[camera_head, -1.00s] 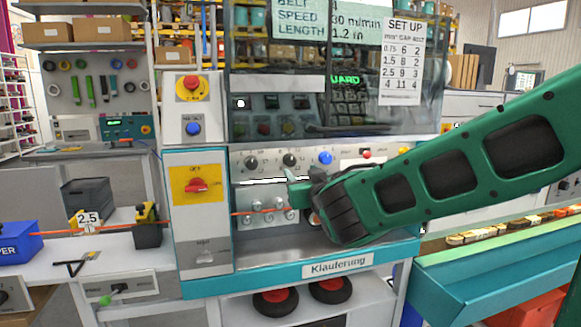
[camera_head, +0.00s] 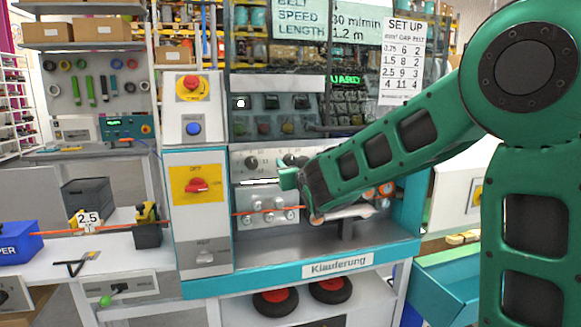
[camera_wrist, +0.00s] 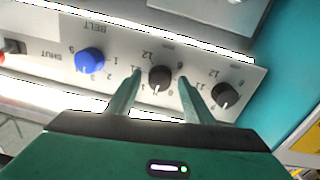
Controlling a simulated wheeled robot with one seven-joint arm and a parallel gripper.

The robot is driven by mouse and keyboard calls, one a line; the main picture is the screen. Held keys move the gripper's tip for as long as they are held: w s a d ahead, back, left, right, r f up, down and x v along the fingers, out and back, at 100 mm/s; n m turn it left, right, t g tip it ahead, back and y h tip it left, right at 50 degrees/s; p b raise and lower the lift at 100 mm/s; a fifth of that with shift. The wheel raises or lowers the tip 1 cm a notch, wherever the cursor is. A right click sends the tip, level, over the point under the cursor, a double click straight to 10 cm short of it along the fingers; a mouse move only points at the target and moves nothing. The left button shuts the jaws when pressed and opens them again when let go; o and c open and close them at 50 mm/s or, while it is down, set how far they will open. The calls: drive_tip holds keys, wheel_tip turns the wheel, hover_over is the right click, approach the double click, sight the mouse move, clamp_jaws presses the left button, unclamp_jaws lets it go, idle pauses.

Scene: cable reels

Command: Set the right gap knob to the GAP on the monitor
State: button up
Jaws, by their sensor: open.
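The right gap knob is taken as the black knob (camera_wrist: 160,78) beside the blue BELT knob (camera_wrist: 89,61) on the pale panel in the wrist view. In the head view this knob (camera_head: 290,159) is partly visible above my gripper (camera_head: 287,177). My gripper (camera_wrist: 159,76) is open, one finger on each side of this knob; contact is unclear. Its pointer setting is not clearly readable. The other black knob (camera_wrist: 225,95) is outside the fingers. The monitor (camera_head: 335,22) shows belt speed 30 m/min and length 1.2 m; its top is cut off and no GAP line shows.
A SET UP chart (camera_head: 405,60) hangs right of the monitor, with a row 2.5, 9, 3. A 2.5 tag (camera_head: 88,218) stands by the orange cable. A red switch (camera_head: 196,186) sits left of the panel. A red SHUT control (camera_wrist: 12,47) lies past the blue knob.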

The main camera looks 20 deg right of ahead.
drive_tip(key=c, duration=1)
drive_tip(key=shift+n, duration=0.7)
drive_tip(key=shift+c, duration=0.2)
drive_tip(key=o, duration=1)
drive_tip(key=shift+o, duration=0.2)
drive_tip(key=s, duration=1)
drive_tip(key=shift+s+a, duration=0.15)
drive_tip(key=shift+s, duration=0.2)
